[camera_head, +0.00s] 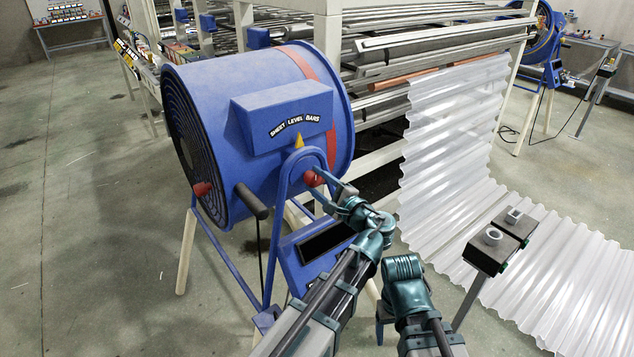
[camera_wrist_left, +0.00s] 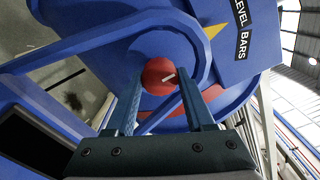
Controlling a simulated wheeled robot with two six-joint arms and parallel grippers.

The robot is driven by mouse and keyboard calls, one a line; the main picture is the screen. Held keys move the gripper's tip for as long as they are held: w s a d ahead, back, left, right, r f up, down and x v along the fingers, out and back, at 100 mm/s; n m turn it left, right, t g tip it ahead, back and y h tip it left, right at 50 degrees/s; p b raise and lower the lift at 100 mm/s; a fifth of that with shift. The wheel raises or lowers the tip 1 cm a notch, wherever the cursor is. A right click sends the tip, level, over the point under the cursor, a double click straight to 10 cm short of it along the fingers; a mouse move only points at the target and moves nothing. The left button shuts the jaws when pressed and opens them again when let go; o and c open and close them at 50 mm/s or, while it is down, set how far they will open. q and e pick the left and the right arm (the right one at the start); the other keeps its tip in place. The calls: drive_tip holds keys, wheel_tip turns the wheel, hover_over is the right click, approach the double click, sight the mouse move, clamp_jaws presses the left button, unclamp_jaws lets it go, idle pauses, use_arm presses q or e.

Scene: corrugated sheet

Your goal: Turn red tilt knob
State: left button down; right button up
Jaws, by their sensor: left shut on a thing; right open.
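The round red knob (camera_head: 313,178) sits on the blue drum-shaped fan housing (camera_head: 225,85), under a yellow pointer (camera_head: 298,141). In the left wrist view the knob (camera_wrist_left: 157,72) shows a short white mark. My left gripper (camera_head: 322,184) reaches the knob from the lower right. In the left wrist view the fingers of this gripper (camera_wrist_left: 158,84) are on either side of the knob and shut on it. The yellow pointer (camera_wrist_left: 214,30) and the label also show there. My right arm's teal joint shows low in the head view; its fingers are not seen.
A second red knob (camera_head: 202,189) and a dark handle (camera_head: 251,203) stick out at the housing's left side. A black box on a post (camera_head: 490,252) stands to the right. Clear corrugated sheet (camera_head: 450,130) runs down behind it. The floor at left is free.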

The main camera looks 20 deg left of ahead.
idle(0.3)
use_arm(q)
drive_tip(key=shift+c, duration=1.3)
unclamp_jaws()
